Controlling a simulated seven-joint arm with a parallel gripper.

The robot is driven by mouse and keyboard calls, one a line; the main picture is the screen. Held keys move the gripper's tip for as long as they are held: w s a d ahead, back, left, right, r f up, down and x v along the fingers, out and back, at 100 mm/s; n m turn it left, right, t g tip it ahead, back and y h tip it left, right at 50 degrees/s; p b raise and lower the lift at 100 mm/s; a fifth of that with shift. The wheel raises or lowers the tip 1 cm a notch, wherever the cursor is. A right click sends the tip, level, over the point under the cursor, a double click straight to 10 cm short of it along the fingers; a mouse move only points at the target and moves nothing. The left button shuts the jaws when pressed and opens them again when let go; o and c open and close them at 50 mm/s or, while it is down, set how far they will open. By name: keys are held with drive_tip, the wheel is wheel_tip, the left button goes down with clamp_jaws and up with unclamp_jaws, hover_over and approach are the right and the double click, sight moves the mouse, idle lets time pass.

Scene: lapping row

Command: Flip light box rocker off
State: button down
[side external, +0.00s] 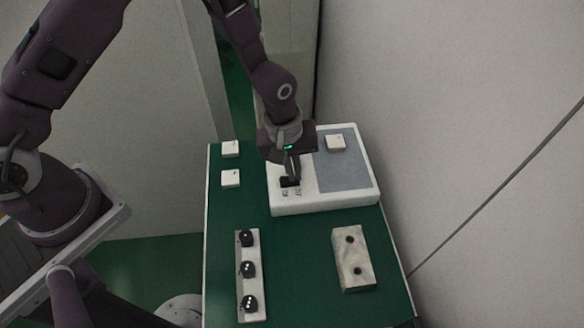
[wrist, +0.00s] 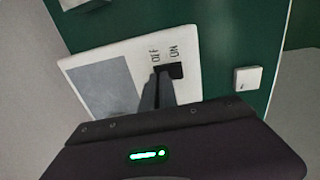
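The light box (side external: 325,203) is a white slab with a grey panel (side external: 350,172) on the green table. In the wrist view the box (wrist: 120,52) carries OFF and ON labels beside a black rocker (wrist: 177,71). The rocker (side external: 286,183) also shows in the side view, partly covered by my fingers. My gripper (wrist: 158,82) points down at the rocker, with its fingers together and nothing seen between them. The fingertips (side external: 292,178) are at or just above the rocker, towards its OFF side. I cannot tell whether they touch it. The rocker's tilt is unclear.
A strip with three black knobs (side external: 240,290) and a pale block with two dark spots (side external: 353,273) lie nearer the camera. Two small white tiles (side external: 230,148) (side external: 231,179) lie left of the box. Another tile (side external: 335,142) is on the grey panel. A wall stands close on the right.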

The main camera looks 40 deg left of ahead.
sight(285, 181)
drive_tip(key=shift+s+a+f, duration=0.15)
drive_tip(key=shift+s+f, duration=0.05)
drive_tip(key=shift+s+a+r, duration=0.1)
drive_tip(key=shift+s+a, duration=0.45)
drive_tip(key=shift+r, duration=0.15)
wheel_tip(285, 181, up, 14)
drive_tip(key=s+a, duration=0.1)
drive_tip(key=shift+a, duration=0.1)
drive_tip(key=d+f, duration=0.1)
drive_tip(key=f, duration=0.3)
drive_tip(key=w+f, duration=0.1)
drive_tip(key=f, duration=0.4)
drive_tip(key=w+d+f, duration=0.1)
drive_tip(key=f, duration=0.4)
drive_tip(key=shift+d, duration=0.35)
